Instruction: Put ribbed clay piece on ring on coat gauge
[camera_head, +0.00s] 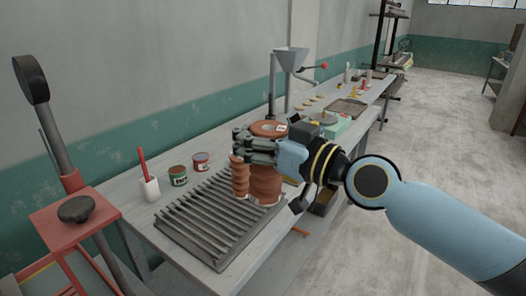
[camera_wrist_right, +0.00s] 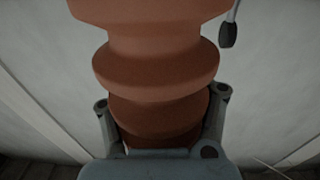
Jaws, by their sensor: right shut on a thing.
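My right gripper (camera_head: 250,148) comes in from the right over the bench and is shut on a ribbed brown-orange clay piece (camera_wrist_right: 155,70). In the right wrist view the piece stands between the two fingers, its wide ribs filling the upper middle. In the head view ribbed clay (camera_head: 265,187) shows below the gripper, with a narrower ribbed part (camera_head: 240,178) at its left. A round orange top (camera_head: 269,127) shows just above the fingers. The gripper hides how these parts join. I cannot make out the coat gauge or its ring for certain. My left gripper is not in view.
A dark slatted rack (camera_head: 205,222) lies on the near bench. Two tins, green (camera_head: 178,176) and red (camera_head: 201,161), and a white holder (camera_head: 149,188) stand behind it. A funnel stand (camera_head: 291,60) and a pale green block (camera_head: 340,127) stand farther along.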

